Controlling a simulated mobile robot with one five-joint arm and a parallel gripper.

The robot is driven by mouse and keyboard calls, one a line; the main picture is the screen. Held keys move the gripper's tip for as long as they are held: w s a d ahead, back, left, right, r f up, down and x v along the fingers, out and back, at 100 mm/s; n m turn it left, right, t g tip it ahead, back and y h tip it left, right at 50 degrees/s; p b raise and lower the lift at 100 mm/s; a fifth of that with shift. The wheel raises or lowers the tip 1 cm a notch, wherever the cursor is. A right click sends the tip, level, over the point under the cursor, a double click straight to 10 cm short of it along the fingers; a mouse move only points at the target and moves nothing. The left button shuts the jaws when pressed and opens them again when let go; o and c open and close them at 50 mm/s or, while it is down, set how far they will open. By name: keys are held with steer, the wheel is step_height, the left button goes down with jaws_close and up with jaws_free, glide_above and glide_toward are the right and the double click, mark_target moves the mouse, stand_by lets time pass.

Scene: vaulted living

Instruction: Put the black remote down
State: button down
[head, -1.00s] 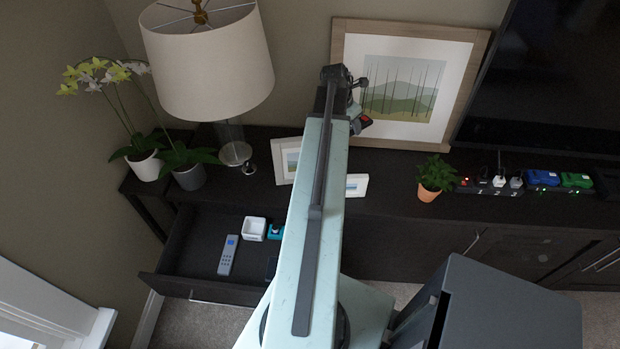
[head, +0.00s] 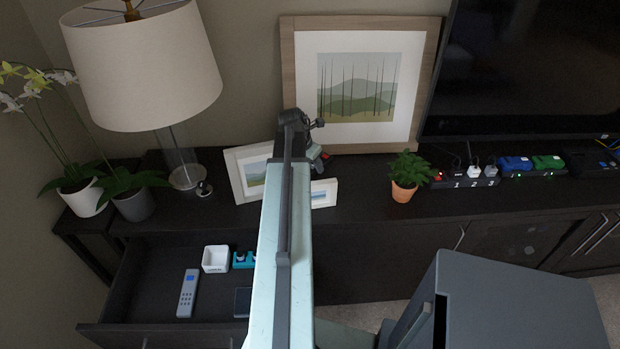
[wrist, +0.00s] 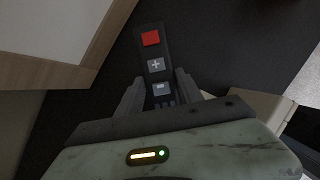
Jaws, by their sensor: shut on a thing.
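The black remote (wrist: 153,50) is held between the two fingers of my gripper (wrist: 158,84) in the wrist view. It has a red button at its far end, a grey plus button and a pale button nearer the fingers. In the head view my gripper (head: 316,152) is partly hidden behind my arm. It hangs over the dark console top (head: 365,182), just below the large framed picture (head: 290,60). A bit of red shows there. I cannot tell whether the remote touches the console.
Two small frames, one larger (head: 238,181) and one smaller (head: 324,193), stand close by. A potted plant (head: 404,190) and a power strip (head: 465,183) are to the right. A lamp (head: 150,75) is left. The open drawer (head: 145,285) holds a grey remote (head: 187,293) and a white box (head: 216,258).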

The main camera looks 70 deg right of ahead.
mark_target(311, 168)
step_height(311, 168, down, 4)
steer(key=b, duration=0.4)
steer(key=shift+r, duration=0.3)
steer(key=shift+f, duration=0.25)
steer(key=c, duration=0.8)
jaws_free()
steer(key=shift+r, duration=0.1)
steer(key=shift+o, duration=0.2)
steer(key=p+v, duration=1.1)
steer(key=v, duration=0.1)
steer(key=shift+d, duration=0.1)
steer(key=shift+a+r+p, duration=0.2)
steer(key=shift+p, duration=0.15)
